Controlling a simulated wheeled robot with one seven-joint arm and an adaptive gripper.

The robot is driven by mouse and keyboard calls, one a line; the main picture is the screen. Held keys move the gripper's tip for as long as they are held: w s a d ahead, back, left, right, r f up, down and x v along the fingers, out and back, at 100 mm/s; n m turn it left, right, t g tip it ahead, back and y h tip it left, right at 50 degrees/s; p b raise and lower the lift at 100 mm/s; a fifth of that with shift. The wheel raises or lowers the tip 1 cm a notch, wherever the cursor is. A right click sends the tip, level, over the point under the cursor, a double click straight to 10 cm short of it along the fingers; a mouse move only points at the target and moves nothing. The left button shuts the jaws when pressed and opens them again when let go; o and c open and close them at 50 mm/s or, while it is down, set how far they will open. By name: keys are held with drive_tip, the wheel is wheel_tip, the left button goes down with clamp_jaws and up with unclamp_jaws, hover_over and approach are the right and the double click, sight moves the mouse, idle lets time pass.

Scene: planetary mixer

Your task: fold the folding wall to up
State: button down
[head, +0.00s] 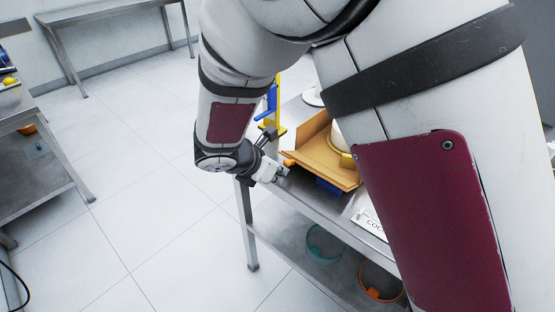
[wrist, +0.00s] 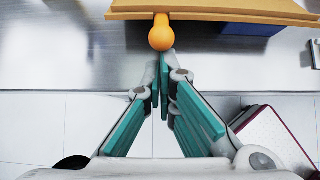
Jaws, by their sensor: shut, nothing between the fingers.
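The folding wall appears to be the tan-orange panel (head: 318,171) at the front edge of the metal table. It looks laid down flat or nearly so, beside an upright tan panel (head: 305,130). In the wrist view the panel (wrist: 225,10) crosses the top, with a round orange knob (wrist: 161,34) on its near edge. The knob also shows in the head view (head: 289,162). My gripper (head: 284,174) is shut and empty at the table's front edge. In the wrist view its teal fingertips (wrist: 164,64) point at the knob, just short of it; contact cannot be told.
A blue and yellow object (head: 271,108) stands behind my gripper. A blue block (head: 328,187) lies under the panel.

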sight(286, 165)
drive_tip(key=shift+r, duration=0.1)
drive_tip(key=r+p, duration=0.1)
drive_tip(key=p, duration=0.1)
drive_tip(key=r+g+y+p, duration=0.1)
drive_tip(key=shift+w+d+p, duration=0.2)
drive_tip(key=shift+d+p, duration=0.05)
drive_tip(key=shift+p, duration=0.15)
drive_tip(key=shift+w+d+r+g+y+p, duration=0.2)
drive_tip(key=shift+r+g+p, duration=0.2)
drive_tip(key=shift+p, duration=0.2)
drive_tip(key=shift+w+d+r+g+y+p, duration=0.1)
drive_tip(key=shift+r+g+y+p, duration=0.15)
drive_tip(key=shift+r+p, duration=0.3)
drive_tip(key=shift+w+d+r+g+y+p, duration=0.25)
drive_tip(key=shift+w+r+g+y+p, duration=0.25)
drive_tip(key=shift+p, duration=0.25)
drive_tip(key=w+r+g+y, duration=0.1)
drive_tip(key=w+d+r+g+b, duration=0.1)
drive_tip(key=w+d+g+y, duration=0.1)
drive_tip(key=shift+w+d+r+g+y, duration=0.2)
drive_tip(key=shift+r+g+y, duration=0.15)
drive_tip(key=shift+r, duration=0.05)
drive_tip(key=shift+w+d+r+g+y+b, duration=0.55)
drive_tip(key=shift+w+g+b, duration=0.25)
drive_tip(key=shift+b, duration=0.2)
drive_tip(key=shift+w+d+r+b, duration=0.3)
drive_tip(key=shift+w+d+b, duration=0.15)
drive_tip(key=shift+d+b, duration=0.05)
drive_tip(key=shift+d, duration=0.1)
